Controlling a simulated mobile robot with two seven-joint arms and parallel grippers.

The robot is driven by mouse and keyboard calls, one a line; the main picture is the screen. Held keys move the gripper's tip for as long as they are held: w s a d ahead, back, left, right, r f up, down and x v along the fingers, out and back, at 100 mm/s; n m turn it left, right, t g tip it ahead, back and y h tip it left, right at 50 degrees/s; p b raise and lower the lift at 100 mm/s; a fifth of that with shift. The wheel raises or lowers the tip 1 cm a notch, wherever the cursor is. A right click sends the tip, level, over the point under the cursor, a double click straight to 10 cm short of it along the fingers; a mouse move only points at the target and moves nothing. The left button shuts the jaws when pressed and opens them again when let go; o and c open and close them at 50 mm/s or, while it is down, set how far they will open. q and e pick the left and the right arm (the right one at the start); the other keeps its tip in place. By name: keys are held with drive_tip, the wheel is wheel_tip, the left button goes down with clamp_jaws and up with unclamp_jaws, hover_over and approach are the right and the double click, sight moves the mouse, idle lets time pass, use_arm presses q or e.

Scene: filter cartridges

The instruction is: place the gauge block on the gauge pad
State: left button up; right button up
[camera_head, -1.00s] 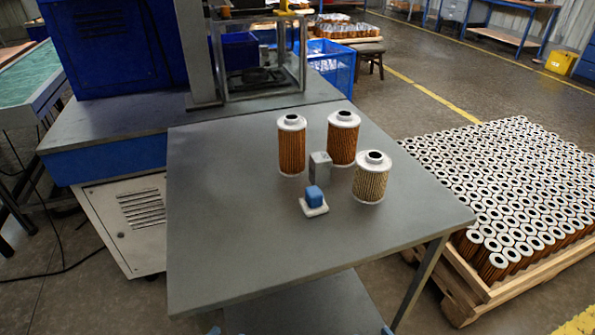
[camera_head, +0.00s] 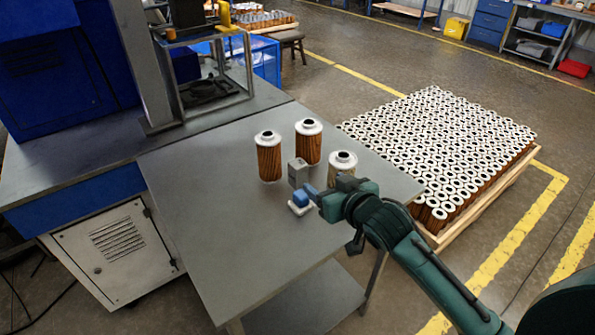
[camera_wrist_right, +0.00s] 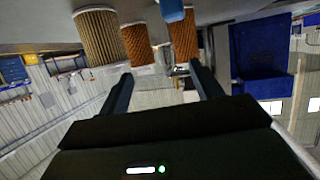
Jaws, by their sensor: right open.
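A grey upright block (camera_head: 298,173), which looks like the gauge block, stands on the table among the cartridges. In front of it a small blue block (camera_head: 300,199) sits on a flat white pad (camera_head: 299,209); I cannot tell for certain whether this is the gauge pad. My right gripper (camera_head: 315,196) is open just right of the blue block, partly covering that area; contact cannot be told. In the right wrist view, which is upside down, the open fingers (camera_wrist_right: 160,76) have nothing between them, and the blue block (camera_wrist_right: 172,10) shows at the top edge. My left gripper is out of view.
Filter cartridges stand close behind on the grey table (camera_head: 225,225): one left (camera_head: 269,157), one at the back (camera_head: 308,142), one right (camera_head: 343,163), near my gripper. The table's front left is clear. A pallet of cartridges (camera_head: 440,150) stands to the right.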

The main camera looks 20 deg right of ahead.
approach(299, 164)
drive_tip(key=x, duration=0.3)
drive_tip(key=shift+d+f, duration=0.15)
drive_tip(key=shift+d, duration=0.1)
drive_tip(key=shift+a+x, duration=0.15)
drive_tip(key=shift+x, duration=1.15)
drive_tip(key=shift+a+x, duration=0.15)
drive_tip(key=shift+x, duration=1.15)
drive_tip(key=shift+c, duration=0.4)
clamp_jaws()
